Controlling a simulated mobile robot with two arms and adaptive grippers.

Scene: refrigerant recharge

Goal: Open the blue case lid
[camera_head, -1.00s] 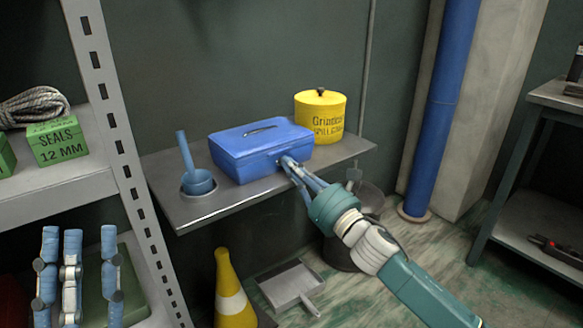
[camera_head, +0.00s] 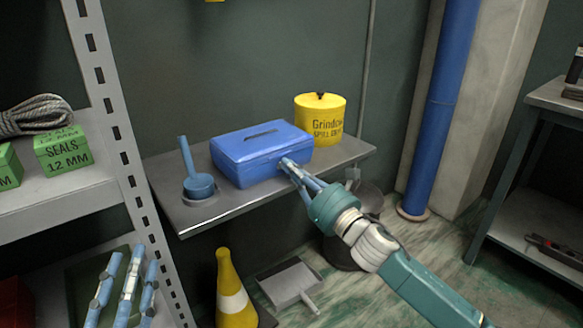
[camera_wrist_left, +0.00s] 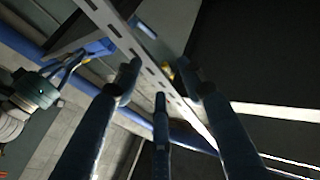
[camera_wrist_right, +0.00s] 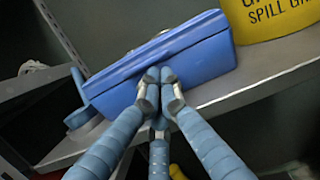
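The blue case (camera_head: 250,172) sits on the wall shelf with its lid (camera_head: 240,145) down; a dark handle lies on top. My right gripper (camera_head: 287,163) is at the case's front face, near the lid edge. In the right wrist view its fingertips (camera_wrist_right: 160,82) are together against the front of the case (camera_wrist_right: 200,62). They cover the spot they touch, so I cannot tell whether anything is pinched. My left gripper (camera_head: 125,283) is at the lower left, by the rack and away from the case. Its fingers (camera_wrist_left: 160,78) are spread and empty in the left wrist view.
A blue ladle-like cup (camera_head: 198,186) stands left of the case on the shelf (camera_head: 225,216). A yellow tin (camera_head: 320,118) stands behind right. The grey rack post (camera_head: 118,140) lies between my left gripper and the shelf. A yellow cone (camera_head: 230,290) stands below.

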